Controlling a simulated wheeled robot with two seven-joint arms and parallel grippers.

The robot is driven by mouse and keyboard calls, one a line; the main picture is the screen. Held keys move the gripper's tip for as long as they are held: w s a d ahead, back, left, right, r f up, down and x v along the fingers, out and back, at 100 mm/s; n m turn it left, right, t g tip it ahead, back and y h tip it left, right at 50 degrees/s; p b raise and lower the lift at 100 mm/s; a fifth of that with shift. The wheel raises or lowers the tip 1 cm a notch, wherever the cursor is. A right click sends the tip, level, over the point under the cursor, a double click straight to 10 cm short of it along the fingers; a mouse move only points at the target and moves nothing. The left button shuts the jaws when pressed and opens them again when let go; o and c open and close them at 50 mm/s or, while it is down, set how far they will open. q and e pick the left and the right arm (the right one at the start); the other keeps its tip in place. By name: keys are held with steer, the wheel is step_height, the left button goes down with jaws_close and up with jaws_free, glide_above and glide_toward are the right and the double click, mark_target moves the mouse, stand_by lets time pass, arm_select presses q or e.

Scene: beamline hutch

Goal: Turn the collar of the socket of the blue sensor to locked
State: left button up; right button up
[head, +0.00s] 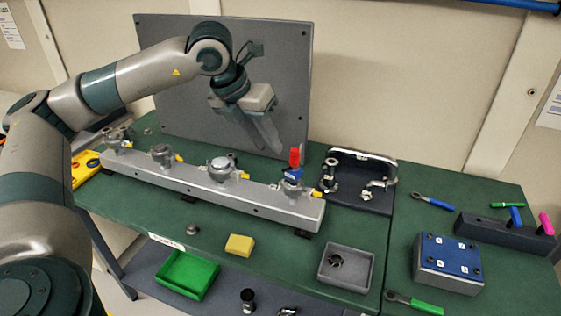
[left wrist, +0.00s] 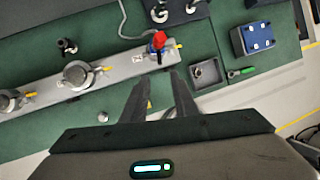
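The blue sensor (head: 292,174) stands upright in the rightmost socket of a long grey rail (head: 225,188), with a red part (head: 295,157) on top. In the left wrist view its red top (left wrist: 159,40) shows beyond the fingers. The collar at its base is too small to read as locked or unlocked; a yellow tab (head: 313,195) sticks out beside it. My left gripper (head: 272,148) hangs above and behind the rail, left of the sensor and apart from it. In the left wrist view its two fingers (left wrist: 157,85) are spread and empty. My right gripper is not in view.
Other sockets, one with a round grey cap (head: 221,165), line the rail to the left. A grey panel (head: 180,60) stands behind. A dark holder (head: 362,180) is close right of the sensor. A grey tray (head: 347,267), green tray (head: 186,275) and blue-topped box (head: 449,262) lie in front.

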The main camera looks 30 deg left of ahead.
mark_target(283, 170)
arm_select(q)
steer(key=shift+p+x, duration=1.55)
steer(key=shift+x, duration=3.4)
jaws_close()
